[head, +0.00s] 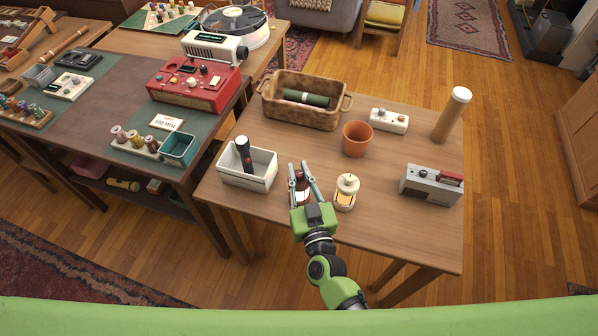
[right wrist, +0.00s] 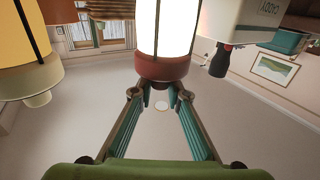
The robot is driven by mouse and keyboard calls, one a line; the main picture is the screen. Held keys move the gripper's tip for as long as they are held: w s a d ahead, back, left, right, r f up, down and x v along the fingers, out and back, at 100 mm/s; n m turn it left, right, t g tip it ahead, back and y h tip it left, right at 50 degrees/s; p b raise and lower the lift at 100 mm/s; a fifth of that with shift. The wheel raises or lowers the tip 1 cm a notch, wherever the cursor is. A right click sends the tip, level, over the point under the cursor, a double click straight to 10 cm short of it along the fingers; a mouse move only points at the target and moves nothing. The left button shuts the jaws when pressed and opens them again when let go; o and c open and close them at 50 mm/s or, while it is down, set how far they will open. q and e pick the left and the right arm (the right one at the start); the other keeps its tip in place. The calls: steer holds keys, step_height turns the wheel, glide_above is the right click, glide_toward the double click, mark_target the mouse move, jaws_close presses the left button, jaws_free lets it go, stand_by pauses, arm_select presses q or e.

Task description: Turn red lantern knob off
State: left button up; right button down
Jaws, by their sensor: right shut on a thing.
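The red lantern (head: 303,187) stands near the front edge of the wooden table, partly hidden by my right gripper (head: 303,172). In the right wrist view, which looks upside down, its glass (right wrist: 167,25) glows bright white above a dark red cap (right wrist: 162,68). My right gripper (right wrist: 161,92) reaches the cap end of the lantern with its fingers closed in on the small knob there. The knob is mostly hidden between the fingertips. My left gripper is not in view.
A cream lantern (head: 347,192) stands close on the right, its glass yellow. A white caddy (head: 246,179) holding a black flashlight (head: 243,152) is close on the left.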

steer(key=shift+d+n+g+y, duration=0.1)
steer(key=shift+n+g+y, duration=0.2)
steer(key=shift+n+y, duration=0.5)
steer(key=shift+f+n+g+y+b, duration=0.15)
steer(key=shift+n+g+y+b, duration=0.3)
steer(key=shift+y+b, duration=0.5)
steer(key=n+g+y+b, duration=0.1)
steer(key=n+y+b, duration=0.1)
steer(key=y, duration=0.1)
steer(key=shift+g+b, duration=0.25)
steer(key=shift+b, duration=0.05)
steer(key=shift+n+g+y+b, duration=0.4)
steer(key=shift+n+y+b, duration=0.05)
steer(key=shift+y+b, duration=0.1)
steer(key=shift+r, duration=0.2)
steer(key=c, duration=1.9)
jaws_free()
